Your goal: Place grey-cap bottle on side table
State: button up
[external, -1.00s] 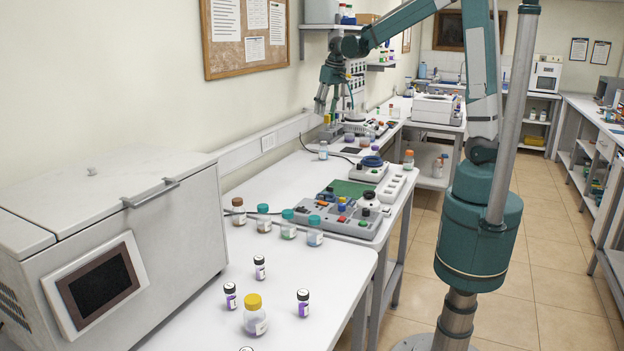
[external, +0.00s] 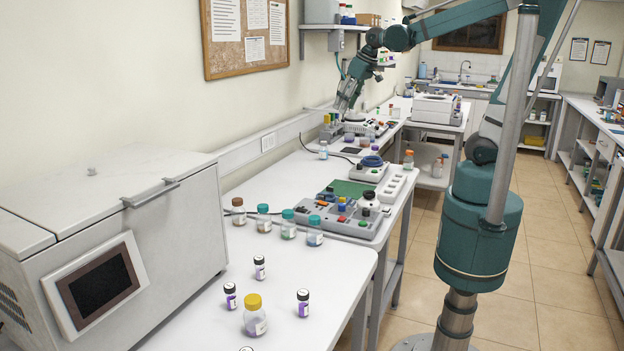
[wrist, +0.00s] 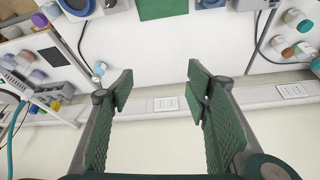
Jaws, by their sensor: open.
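A small clear bottle with a greyish-blue cap (external: 323,150) stands upright on the white bench near the wall. A small bottle (wrist: 99,70) near the left finger in the wrist view looks like the same one, but I cannot be sure. My gripper (external: 338,118) is over the far part of the bench, beyond that bottle. In the wrist view my gripper (wrist: 157,82) is open, with only bench edge and wall between its fingers. Which surface is the side table is unclear; a separate white table (external: 434,123) stands at the back.
Teal- and brown-capped bottles (external: 263,218), a grey control panel (external: 338,222) and a blue-topped device (external: 370,168) stand on the bench. Purple-labelled vials and a yellow-capped bottle (external: 254,315) stand in front, beside a large white chest unit (external: 150,230). The floor at right is clear.

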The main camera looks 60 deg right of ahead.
jog(key=s+a+f+n+t, duration=0.1)
jog(key=s+a+f, duration=0.1)
jog(key=s+a, duration=0.2)
jog(key=s+a+f+n+t, duration=0.1)
jog(key=s+a, duration=0.4)
jog(key=s, duration=0.6)
jog(key=shift+s+f+y, duration=0.2)
jog(key=shift+f+y, duration=0.2)
jog(key=shift+f, duration=0.2)
